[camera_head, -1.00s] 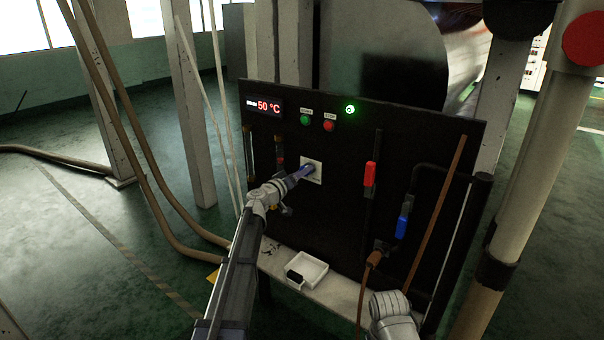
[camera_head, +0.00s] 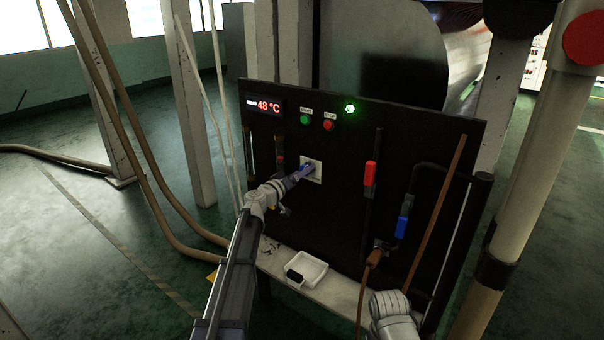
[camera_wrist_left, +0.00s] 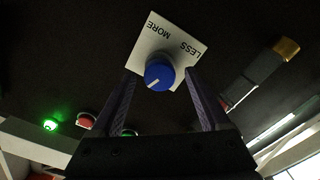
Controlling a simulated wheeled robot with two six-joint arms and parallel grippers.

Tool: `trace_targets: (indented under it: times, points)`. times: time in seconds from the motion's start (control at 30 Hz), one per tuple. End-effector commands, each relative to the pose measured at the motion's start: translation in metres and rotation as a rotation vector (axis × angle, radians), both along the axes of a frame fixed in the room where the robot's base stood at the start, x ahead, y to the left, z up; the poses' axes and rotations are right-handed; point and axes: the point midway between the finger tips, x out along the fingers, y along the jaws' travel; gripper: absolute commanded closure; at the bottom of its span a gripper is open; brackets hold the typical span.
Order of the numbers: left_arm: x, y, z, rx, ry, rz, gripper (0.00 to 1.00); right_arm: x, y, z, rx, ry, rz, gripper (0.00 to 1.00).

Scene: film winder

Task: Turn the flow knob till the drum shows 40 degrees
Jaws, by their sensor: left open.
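The flow knob (camera_wrist_left: 159,73) is a round blue knob with a white pointer line. It sits on a white plate (camera_wrist_left: 150,40) marked MORE and LESS in the left wrist view. My left gripper (camera_wrist_left: 157,95) is open, with one finger on each side of the knob and a visible gap to it. In the head view the left gripper (camera_head: 302,174) is in front of the white plate (camera_head: 314,164) and largely hides the knob. The display (camera_head: 264,105) on the black panel reads 48 °C in red. The right gripper cannot be made out.
A green button (camera_head: 305,120) and a red button (camera_head: 328,125) sit above the plate, with a lit green lamp (camera_head: 350,109). Red (camera_head: 370,174) and blue (camera_head: 402,226) valve handles are to the right. A white tray (camera_head: 314,272) lies on the ledge below.

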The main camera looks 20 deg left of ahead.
Motion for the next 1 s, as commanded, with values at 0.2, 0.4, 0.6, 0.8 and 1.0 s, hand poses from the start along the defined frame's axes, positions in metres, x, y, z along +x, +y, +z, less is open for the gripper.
trace_targets:
  times: [0.2, 0.4, 0.6, 0.8, 1.0]
  points:
    - [-0.032, 0.01, 0.0, 0.0, 0.0, 0.002, 0.21, 0.0, 0.0, 0.0, 0.0, 0.0, 0.0, 1.0]
    - [-0.061, 0.021, 0.0, 0.001, -0.001, 0.001, 0.21, 0.0, 0.0, 0.0, 0.0, 0.0, 0.0, 1.0]
    - [-0.067, 0.023, 0.0, 0.001, 0.0, -0.001, 0.21, 0.0, 0.0, 0.0, 0.0, 0.0, 0.0, 1.0]
    - [-0.066, 0.023, 0.0, 0.001, 0.0, -0.001, 0.21, 0.0, 0.0, 0.0, 0.0, 0.0, 0.0, 1.0]
    - [-0.07, 0.01, -0.001, 0.01, 0.013, -0.027, 0.21, 0.0, 0.0, 0.003, 0.0, 0.0, 0.0, 1.0]
